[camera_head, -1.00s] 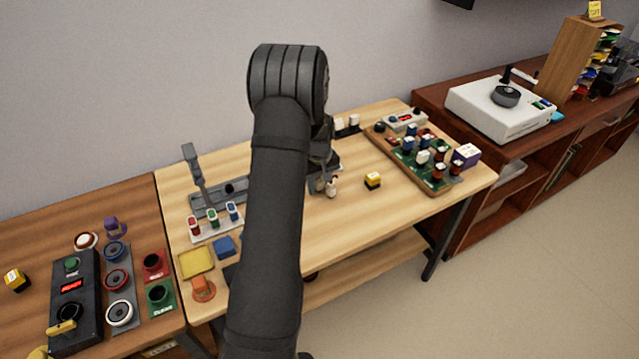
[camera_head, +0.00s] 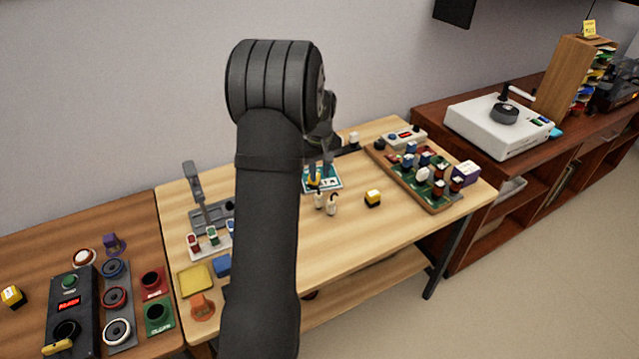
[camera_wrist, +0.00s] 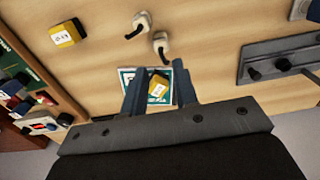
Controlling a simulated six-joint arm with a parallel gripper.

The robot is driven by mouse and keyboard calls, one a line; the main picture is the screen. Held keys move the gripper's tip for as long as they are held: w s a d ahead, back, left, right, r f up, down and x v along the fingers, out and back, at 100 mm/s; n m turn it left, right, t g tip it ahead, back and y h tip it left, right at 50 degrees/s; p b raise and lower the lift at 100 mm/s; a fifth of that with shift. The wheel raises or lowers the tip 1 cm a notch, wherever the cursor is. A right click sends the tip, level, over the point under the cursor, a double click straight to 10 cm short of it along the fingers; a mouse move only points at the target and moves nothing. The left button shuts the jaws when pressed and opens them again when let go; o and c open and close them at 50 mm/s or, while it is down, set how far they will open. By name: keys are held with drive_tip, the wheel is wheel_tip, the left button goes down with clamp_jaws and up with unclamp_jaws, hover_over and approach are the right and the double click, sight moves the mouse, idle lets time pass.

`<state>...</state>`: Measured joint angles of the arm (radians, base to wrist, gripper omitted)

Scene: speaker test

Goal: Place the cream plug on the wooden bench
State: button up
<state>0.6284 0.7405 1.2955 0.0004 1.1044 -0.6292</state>
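Two small cream plugs with black cable ends stand close together on the light wooden bench (camera_head: 400,225), the left plug (camera_head: 319,201) and the right plug (camera_head: 331,206). In the wrist view they show as one plug (camera_wrist: 142,21) and another (camera_wrist: 161,42), beyond the fingertips. My gripper (camera_head: 321,165) is over the bench behind the plugs, partly hidden by my arm. In the wrist view my gripper's fingers (camera_wrist: 157,75) are apart.
Another yellow block (camera_head: 373,198) sits right of the plugs. A green board with several knobs (camera_head: 403,182) stands farther right. A grey lever fixture (camera_head: 195,185) is at the left. The bench's front middle is clear.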

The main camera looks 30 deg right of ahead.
drive_tip(key=shift+r, duration=0.1)
idle(0.3)
drive_tip(key=s+a+f+n+g+h, duration=0.3)
drive_tip(key=a+f+n+g+h, duration=0.15)
drive_tip(key=a+n, duration=0.3)
drive_tip(key=n+t+h, duration=0.5)
drive_tip(key=n+h, duration=0.4)
drive_tip(key=n, duration=0.2)
approach(315, 197)
drive_tip(key=shift+m+g, duration=0.25)
drive_tip(key=x, duration=0.5)
drive_tip(key=shift+w, duration=0.1)
drive_tip(key=shift+x, duration=2.8)
drive_tip(key=shift+r, duration=0.1)
clamp_jaws()
